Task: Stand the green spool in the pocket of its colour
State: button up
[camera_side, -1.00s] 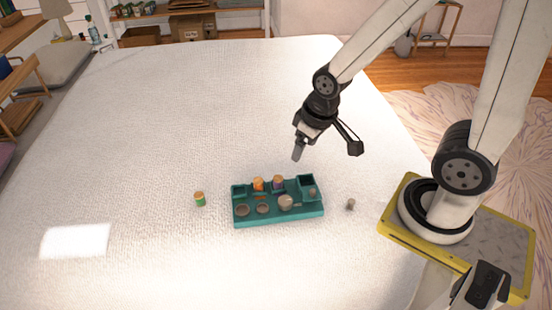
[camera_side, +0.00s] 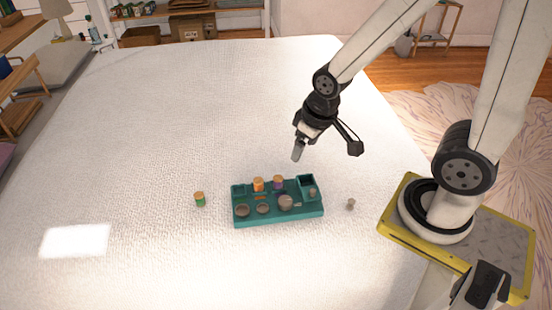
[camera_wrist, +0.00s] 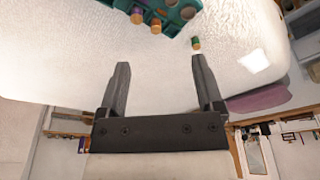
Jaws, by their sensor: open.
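The green spool (camera_side: 200,199), with an orange-brown top, stands upright on the white bed-like surface, left of the teal tray (camera_side: 278,219). It also shows in the wrist view (camera_wrist: 196,43), near the tip of the right-hand finger. The tray has several round pockets in front and square ones at its back corners. An orange spool (camera_side: 258,184) and a purple spool (camera_side: 278,182) with an orange top stand in its back row. My gripper (camera_side: 297,152) is above and behind the tray. In the wrist view its fingers (camera_wrist: 159,64) are wide apart and empty. Pocket colours are too small to tell.
A small grey-brown piece (camera_side: 350,204) lies on the surface right of the tray. The surface around the green spool is clear. Shelves and boxes (camera_side: 193,28) stand beyond the far edge.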

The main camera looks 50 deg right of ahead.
jog(key=shift+w, duration=0.15)
jog(key=n+t+y, duration=0.1)
jog(key=n+y, duration=0.1)
jog(key=n, duration=0.4)
send_over(199, 195)
jog(key=s+d, duration=0.1)
jog(key=s, duration=0.1)
notch_tip(199, 195, down, 22)
jog(key=shift+s+d, duration=0.15)
jog(key=shift+f, duration=0.15)
jog(key=shift+x, duration=1.25)
jog(key=shift+f, duration=0.1)
jog(key=shift+x, duration=2.5)
